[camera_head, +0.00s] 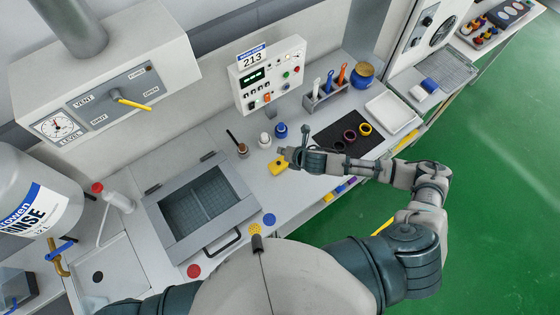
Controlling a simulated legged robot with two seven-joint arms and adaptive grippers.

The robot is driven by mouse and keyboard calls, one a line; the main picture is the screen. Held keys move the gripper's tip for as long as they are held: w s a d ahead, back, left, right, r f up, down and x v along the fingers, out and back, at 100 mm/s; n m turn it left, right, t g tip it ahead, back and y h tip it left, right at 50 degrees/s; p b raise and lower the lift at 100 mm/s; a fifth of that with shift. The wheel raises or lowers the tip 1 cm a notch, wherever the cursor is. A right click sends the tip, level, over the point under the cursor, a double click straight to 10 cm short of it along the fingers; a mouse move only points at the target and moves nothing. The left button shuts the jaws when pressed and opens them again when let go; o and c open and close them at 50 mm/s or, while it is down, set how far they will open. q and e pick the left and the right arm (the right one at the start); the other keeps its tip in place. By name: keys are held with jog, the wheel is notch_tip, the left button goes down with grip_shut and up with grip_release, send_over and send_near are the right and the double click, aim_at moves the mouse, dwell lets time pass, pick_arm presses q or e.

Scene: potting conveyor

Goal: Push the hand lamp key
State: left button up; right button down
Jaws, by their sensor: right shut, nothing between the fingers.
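My right gripper (291,159) reaches in from the right, low over the grey worktop, with its fingers closed and empty. Its tip is at or just beside a small yellow block-like thing (277,166) with a dark spot on top. I cannot tell whether they touch, or whether this is the hand lamp. A white control panel (272,75) marked 213 stands behind, with a green display and several small keys and knobs; their labels are too small to read. Of my left arm only a part shows at the bottom left; its gripper is out of view.
A sink-like tray with a grid (240,211) lies left of the gripper. Small bottles with blue (281,131) and white tops stand behind it. A black mat (334,146) with coloured rings lies beyond my wrist. A tool rack (327,97) and white tray (391,112) stand farther back.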

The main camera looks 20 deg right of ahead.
pick_arm(q)
jog(key=shift+a, duration=0.7)
jog(key=shift+a+f, duration=0.1)
jog(key=shift+a, duration=0.3)
jog(key=c, duration=0.8)
grip_shut()
jog(key=shift+d, duration=0.25)
jog(key=shift+d, duration=0.25)
